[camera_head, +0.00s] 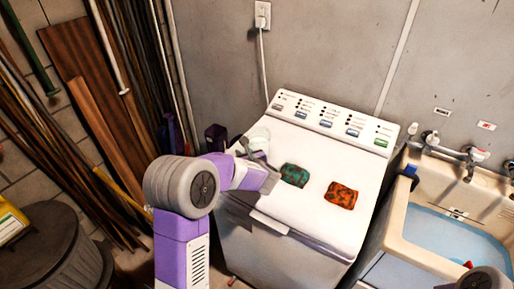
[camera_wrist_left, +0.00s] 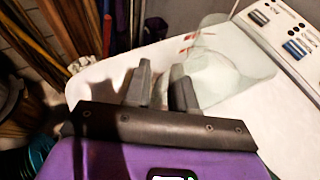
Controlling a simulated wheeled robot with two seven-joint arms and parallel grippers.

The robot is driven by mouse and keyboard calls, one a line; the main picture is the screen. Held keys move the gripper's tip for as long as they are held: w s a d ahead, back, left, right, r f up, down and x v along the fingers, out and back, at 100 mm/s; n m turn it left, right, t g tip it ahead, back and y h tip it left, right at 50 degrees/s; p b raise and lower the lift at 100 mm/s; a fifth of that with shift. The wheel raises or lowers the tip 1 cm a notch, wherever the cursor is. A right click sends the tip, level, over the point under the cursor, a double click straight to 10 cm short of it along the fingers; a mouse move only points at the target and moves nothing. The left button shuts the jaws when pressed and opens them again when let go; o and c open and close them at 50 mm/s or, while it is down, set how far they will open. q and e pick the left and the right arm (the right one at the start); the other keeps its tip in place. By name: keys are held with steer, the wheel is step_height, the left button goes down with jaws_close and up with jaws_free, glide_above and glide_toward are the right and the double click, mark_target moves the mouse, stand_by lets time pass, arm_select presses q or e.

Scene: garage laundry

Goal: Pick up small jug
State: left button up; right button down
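The small jug (camera_head: 259,136) is clear, pale glass and stands at the back left of the white washing machine's top. In the left wrist view the jug (camera_wrist_left: 228,62) is just beyond and to the right of my left gripper's fingers, and the right finger overlaps its near edge. My left gripper (camera_wrist_left: 164,80) has its two dark fingers apart with a narrow gap. I see nothing clearly held between them. In the head view my left gripper (camera_head: 256,157) is right in front of the jug and partly hides it.
The washing machine (camera_head: 310,225) also carries a green cloth-like item (camera_head: 295,175) and an orange patterned one (camera_head: 341,195). Its control panel (camera_head: 330,117) rises at the back. A sink (camera_head: 405,232) with water stands at the right. Boards and poles lean at the left.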

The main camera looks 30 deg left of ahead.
arm_select(q)
steer(key=shift+w+a+f, duration=0.15)
steer(key=shift+w+a, duration=0.1)
steer(key=shift+a, duration=0.05)
jaws_close()
